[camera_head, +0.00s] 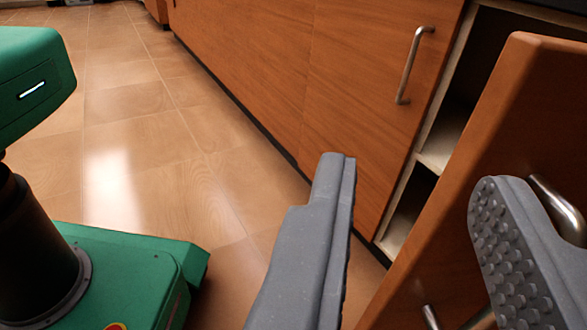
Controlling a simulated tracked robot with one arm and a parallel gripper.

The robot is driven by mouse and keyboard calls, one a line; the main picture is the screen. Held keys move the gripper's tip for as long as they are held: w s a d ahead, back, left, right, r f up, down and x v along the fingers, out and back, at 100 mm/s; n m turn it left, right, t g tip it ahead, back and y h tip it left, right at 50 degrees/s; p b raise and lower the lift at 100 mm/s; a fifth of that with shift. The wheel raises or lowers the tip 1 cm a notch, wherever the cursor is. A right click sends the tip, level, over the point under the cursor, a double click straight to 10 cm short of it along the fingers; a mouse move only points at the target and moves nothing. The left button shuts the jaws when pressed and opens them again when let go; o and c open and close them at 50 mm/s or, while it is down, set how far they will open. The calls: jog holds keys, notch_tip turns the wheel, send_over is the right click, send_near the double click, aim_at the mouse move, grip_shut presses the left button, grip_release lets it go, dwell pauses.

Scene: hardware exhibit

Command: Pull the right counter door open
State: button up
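The right counter door (492,140) is a thick orange-brown wooden panel. It stands ajar at the right, swung out from the counter with a gap showing the inside. Its metal handle (557,208) is partly hidden behind my right finger. My gripper (416,178) is open, with its two grey fingers wide apart. The left finger lies to the left of the door's free edge in the picture; the studded right finger is in front of the door's face by the handle. I cannot tell whether either finger touches the door.
A shut wooden counter door (370,85) with a metal handle (413,65) is left of the gap. Inside the opening is a pale shelf (445,148). The tiled floor (150,120) is clear at the left, beyond my green base.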

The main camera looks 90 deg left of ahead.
jog(key=shift+s+a, duration=0.1)
jog(key=shift+s, duration=0.25)
